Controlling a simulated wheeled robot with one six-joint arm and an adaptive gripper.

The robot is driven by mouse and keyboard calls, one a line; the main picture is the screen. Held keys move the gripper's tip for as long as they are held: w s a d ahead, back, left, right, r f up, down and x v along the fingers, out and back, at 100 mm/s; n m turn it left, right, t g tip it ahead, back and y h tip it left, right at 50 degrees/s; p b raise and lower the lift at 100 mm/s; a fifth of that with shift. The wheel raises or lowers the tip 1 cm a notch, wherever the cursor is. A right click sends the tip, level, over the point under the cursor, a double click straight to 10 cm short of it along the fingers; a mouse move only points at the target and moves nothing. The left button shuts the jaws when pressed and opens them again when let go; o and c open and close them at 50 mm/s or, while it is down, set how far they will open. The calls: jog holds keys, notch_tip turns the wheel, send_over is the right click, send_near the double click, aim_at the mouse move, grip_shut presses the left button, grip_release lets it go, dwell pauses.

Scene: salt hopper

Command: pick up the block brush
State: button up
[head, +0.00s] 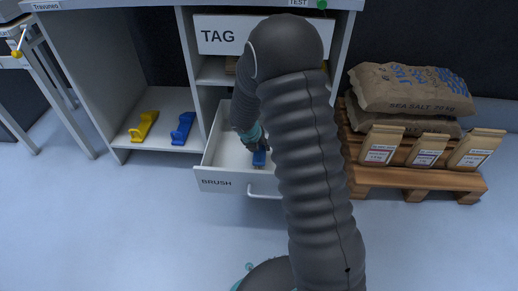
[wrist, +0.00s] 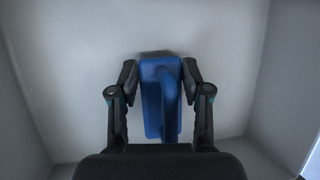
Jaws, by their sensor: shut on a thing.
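The block brush (wrist: 153,97) is blue with a raised handle. It is in the open white drawer labelled BRUSH (head: 217,183). In the wrist view my gripper (wrist: 160,82) has one finger on each side of the brush, shut on it, with the white drawer floor (wrist: 225,60) around it. In the head view only a small blue part of the brush (head: 259,158) shows below my gripper (head: 258,145); my arm hides the rest. I cannot tell whether the brush touches the drawer floor.
Drawer walls (wrist: 285,90) stand around my gripper. A closed drawer labelled TAG (head: 218,36) is above. Yellow (head: 144,127) and blue (head: 183,128) handled items lie on the left shelf. A pallet (head: 415,178) with salt sacks (head: 412,88) stands at right.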

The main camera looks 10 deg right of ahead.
jog(key=r, duration=0.1)
jog(key=r+p, duration=0.1)
jog(key=r, duration=0.1)
jog(key=shift+s+d, duration=0.2)
jog(key=shift+d, duration=0.2)
jog(key=s+d+r+p, duration=0.2)
jog(key=s+d+r, duration=0.3)
jog(key=d, duration=0.4)
jog(key=shift+s+r+p, duration=0.35)
jog(key=shift+r+p, duration=0.05)
jog(key=shift+r, duration=0.2)
jog(key=shift+d, duration=0.1)
